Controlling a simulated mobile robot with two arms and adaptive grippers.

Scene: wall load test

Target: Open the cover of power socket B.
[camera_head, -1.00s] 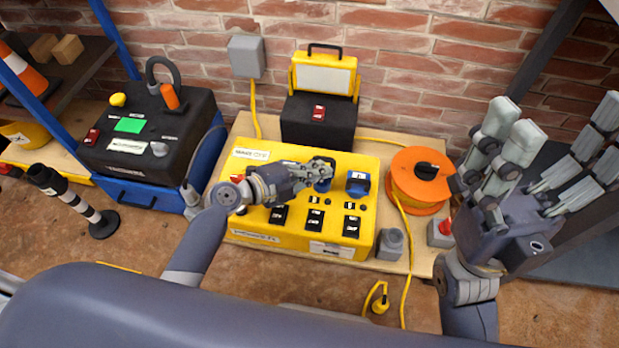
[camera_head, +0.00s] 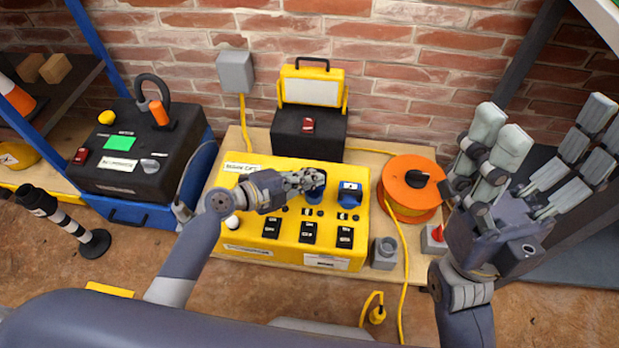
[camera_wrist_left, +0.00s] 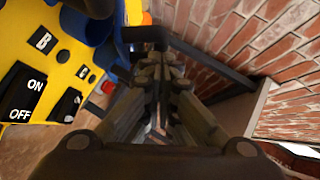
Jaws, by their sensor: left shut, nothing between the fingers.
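The yellow power box (camera_head: 222,185) stands on the bench with blue socket covers and black switches on its top. One blue cover (camera_head: 315,192) is right at the fingertips of my left gripper (camera_head: 312,180); another blue cover (camera_head: 350,196) sits to its right. In the left wrist view, label B (camera_wrist_left: 43,40) is on the yellow top above an ON/OFF switch (camera_wrist_left: 27,93), with blue socket parts (camera_wrist_left: 84,25) beside it. My left gripper (camera_wrist_left: 157,88) is shut and empty; contact with the cover is unclear. My right gripper (camera_head: 530,160) is open and empty.
An orange cable reel (camera_head: 410,175) stands right of the box, with a grey socket piece (camera_head: 385,252) in front. A black unit with a yellow-framed lamp (camera_head: 310,90) stands behind. A black case (camera_head: 150,150) is at the left.

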